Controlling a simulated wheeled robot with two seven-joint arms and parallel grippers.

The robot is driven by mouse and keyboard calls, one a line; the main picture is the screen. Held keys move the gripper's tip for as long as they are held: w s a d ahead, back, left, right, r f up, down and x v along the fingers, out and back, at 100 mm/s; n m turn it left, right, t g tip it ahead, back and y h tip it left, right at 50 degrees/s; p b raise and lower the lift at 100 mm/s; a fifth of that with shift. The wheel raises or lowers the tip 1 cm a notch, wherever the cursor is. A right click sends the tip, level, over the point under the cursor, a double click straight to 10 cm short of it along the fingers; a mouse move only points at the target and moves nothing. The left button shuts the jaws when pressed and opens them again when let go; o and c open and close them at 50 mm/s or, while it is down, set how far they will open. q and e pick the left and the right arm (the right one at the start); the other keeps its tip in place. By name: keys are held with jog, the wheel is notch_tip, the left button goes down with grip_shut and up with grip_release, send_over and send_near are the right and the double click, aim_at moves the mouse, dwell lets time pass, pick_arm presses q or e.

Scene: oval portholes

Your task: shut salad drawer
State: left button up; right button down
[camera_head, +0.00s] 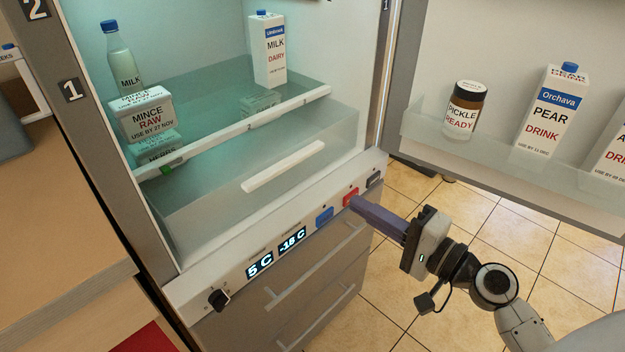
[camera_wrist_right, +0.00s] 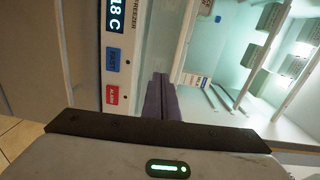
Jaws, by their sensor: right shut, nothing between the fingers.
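The salad drawer (camera_head: 215,205) is the clear bin at the bottom of the fridge compartment, with a white bar handle (camera_head: 283,167) on its front. In the head view its front appears to stand out somewhat past the shelf edge above; how far is hard to tell. My right gripper (camera_head: 355,203) is shut and empty, its fingers together. Its tips are in front of the control panel by the red button (camera_head: 350,198), to the lower right of the drawer handle and apart from it. The fingers also show in the right wrist view (camera_wrist_right: 160,80). My left gripper is out of view.
The fridge door with its rack (camera_head: 480,165) stands open at right, holding a pickle jar (camera_head: 463,110) and cartons. Above the drawer, a shelf (camera_head: 210,92) holds a milk carton (camera_head: 268,52) and mince (camera_head: 142,115). Freezer drawers with bar handles (camera_head: 318,262) lie below the panel.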

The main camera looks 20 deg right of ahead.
jog(key=p+x, duration=0.1)
jog(key=x, duration=0.3)
jog(key=r+p+x, duration=0.1)
jog(key=x, duration=0.4)
jog(key=p+x, duration=0.1)
jog(key=x, duration=0.4)
jog(key=shift+d+r, duration=0.15)
jog(key=shift+w, duration=0.1)
